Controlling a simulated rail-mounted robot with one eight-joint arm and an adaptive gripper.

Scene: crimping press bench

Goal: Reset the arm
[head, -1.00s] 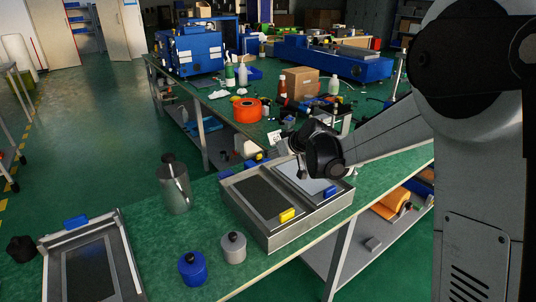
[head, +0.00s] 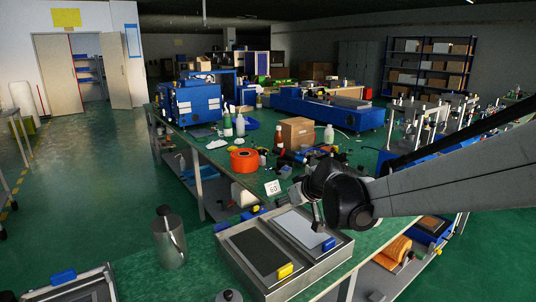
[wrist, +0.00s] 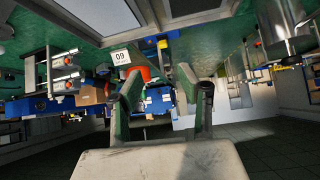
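My arm reaches in from the right in the head view, with its dark wrist (head: 350,202) above the right part of the two-bay metal tray (head: 238,262). My gripper (wrist: 163,84) shows in the wrist view with its two fingers well apart and nothing between them. Behind the gap the wrist view shows the bench area upside down. In the head view the wrist largely hides the gripper, so I cannot tell its exact height over the tray.
A metal canister (head: 169,242) stands left of the tray. A blue block (head: 328,244) and a yellow block (head: 285,270) sit at the tray's front edge. An orange spool (head: 244,160), a cardboard box (head: 297,132) and bottles stand on the far bench. Green floor lies open at left.

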